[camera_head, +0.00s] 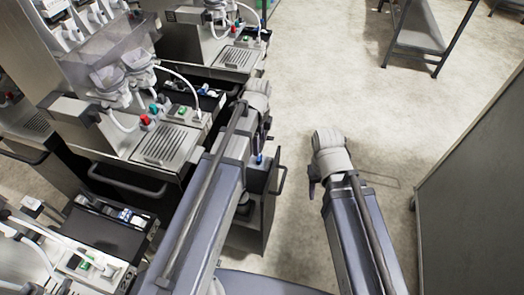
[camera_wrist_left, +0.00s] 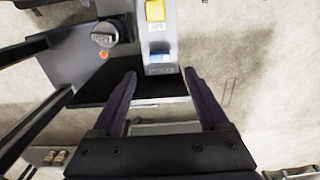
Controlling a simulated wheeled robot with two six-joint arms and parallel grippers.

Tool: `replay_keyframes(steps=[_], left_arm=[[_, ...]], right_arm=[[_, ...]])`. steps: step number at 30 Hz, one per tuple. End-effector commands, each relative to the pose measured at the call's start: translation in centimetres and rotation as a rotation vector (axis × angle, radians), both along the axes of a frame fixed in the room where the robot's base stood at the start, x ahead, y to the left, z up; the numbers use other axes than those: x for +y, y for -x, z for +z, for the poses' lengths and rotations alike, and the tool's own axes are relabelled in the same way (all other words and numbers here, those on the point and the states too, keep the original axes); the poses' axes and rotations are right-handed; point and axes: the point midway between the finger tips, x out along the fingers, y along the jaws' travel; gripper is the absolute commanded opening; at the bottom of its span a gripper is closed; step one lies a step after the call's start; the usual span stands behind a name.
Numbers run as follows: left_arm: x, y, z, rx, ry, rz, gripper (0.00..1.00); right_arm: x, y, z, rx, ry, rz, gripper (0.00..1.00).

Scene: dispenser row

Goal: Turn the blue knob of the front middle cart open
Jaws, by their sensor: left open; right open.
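In the left wrist view, a grey panel carries a blue knob or switch (camera_wrist_left: 160,58) with a yellow one (camera_wrist_left: 155,10) beyond it. A small blue part (camera_head: 259,159) also shows in the head view on the dark cart (camera_head: 252,212), partly hidden behind my left arm. My left gripper (camera_wrist_left: 160,73) is open and empty, its fingertips spread either side of the blue part's lower edge; contact is not visible. In the head view this gripper (camera_head: 263,131) is a dark shape below its wrist. My right gripper (camera_head: 312,184) hangs over clear floor, apart from the carts.
A black round knob (camera_wrist_left: 104,34) and an orange button (camera_wrist_left: 103,55) sit left of the blue part. Dispenser machines (camera_head: 160,140) with hoses and dark drawers line the left. A metal rack (camera_head: 420,35) and a grey panel (camera_head: 475,190) stand right. The floor between is clear.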

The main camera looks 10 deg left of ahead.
Motion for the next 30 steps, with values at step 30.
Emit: replay_keyframes(steps=[30], left_arm=[[0.0,0.0,-7.8,0.0,0.0,0.002,0.78]], right_arm=[[0.0,0.0,-7.8,0.0,0.0,0.0,0.5]])
